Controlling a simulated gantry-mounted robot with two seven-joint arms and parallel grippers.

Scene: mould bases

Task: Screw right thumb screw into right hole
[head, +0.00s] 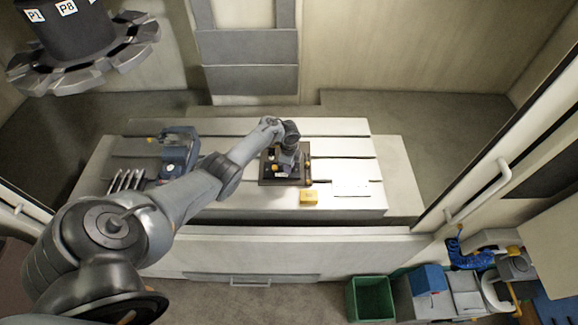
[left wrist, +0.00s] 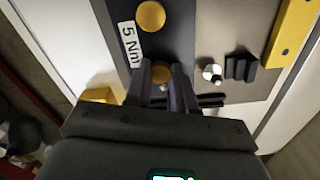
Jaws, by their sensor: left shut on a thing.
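My left gripper (left wrist: 163,92) is shut on a yellow thumb screw (left wrist: 161,74), of which only the top shows between the fingers. It is over a dark plate of the mould base (left wrist: 178,25), beside a "5 Nm" label (left wrist: 131,42). Another yellow thumb screw (left wrist: 151,15) stands on the same dark plate, beyond the label. In the head view the left gripper (head: 286,160) is over the mould base (head: 268,182) on the table. The hole under the held screw is hidden, so I cannot tell how deep the screw sits. My right gripper is not in view.
A silver knob (left wrist: 211,72) and a black block (left wrist: 241,67) are right of the fingers. A yellow box (head: 309,197) stands at the table's front edge (head: 345,203). A blue-grey device (head: 175,155) and several rods (head: 126,180) lie to the left. The table's right side is clear.

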